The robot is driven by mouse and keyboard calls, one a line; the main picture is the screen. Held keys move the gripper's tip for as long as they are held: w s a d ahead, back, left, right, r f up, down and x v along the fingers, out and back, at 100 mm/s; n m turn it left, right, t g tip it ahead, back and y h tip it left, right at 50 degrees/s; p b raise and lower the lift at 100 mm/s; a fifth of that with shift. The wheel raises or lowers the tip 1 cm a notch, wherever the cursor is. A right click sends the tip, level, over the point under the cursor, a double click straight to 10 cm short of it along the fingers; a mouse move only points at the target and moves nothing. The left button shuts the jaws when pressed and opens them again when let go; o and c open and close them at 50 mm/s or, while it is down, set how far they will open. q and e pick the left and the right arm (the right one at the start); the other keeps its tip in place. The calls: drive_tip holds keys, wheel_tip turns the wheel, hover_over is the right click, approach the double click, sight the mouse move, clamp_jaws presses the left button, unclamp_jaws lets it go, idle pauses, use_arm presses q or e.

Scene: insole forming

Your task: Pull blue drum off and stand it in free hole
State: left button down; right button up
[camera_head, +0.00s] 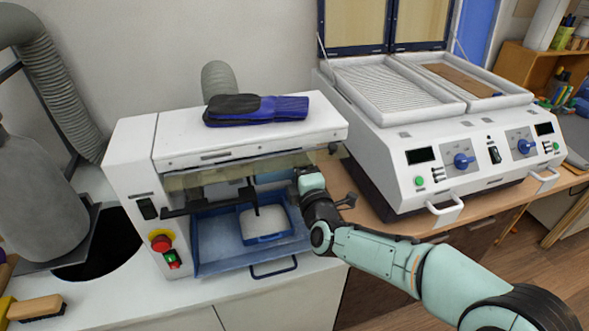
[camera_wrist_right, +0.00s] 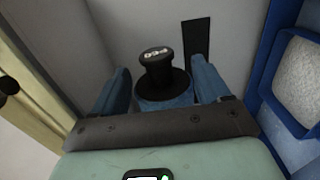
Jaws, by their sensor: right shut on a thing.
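In the right wrist view, the blue drum (camera_wrist_right: 163,98) shows between the two blue fingers of my right gripper (camera_wrist_right: 163,86). A black flange and a black knob with white lettering, too small to read surely, are at its end. The gripper is shut on the drum. In the head view, my right gripper (camera_head: 280,177) reaches in under the hood of the white machine (camera_head: 228,145). A blue patch shows there, and I cannot tell drum from fingers. The free hole is not visible. My left gripper is not in view.
A blue tray (camera_head: 218,262) with a smaller white-filled blue tray (camera_head: 264,222) sits below the gripper in the machine. Blue-black gloves (camera_head: 256,109) lie on top. A large white press (camera_head: 440,140) stands to the right. A brush (camera_head: 36,308) lies at front left.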

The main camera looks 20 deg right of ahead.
drive_tip(key=shift+d, duration=0.65)
drive_tip(key=shift+d+b, duration=0.35)
drive_tip(key=shift+d, duration=0.55)
drive_tip(key=s, duration=1.5)
drive_tip(key=shift+d, duration=0.3)
drive_tip(key=shift+f, duration=0.1)
idle(0.4)
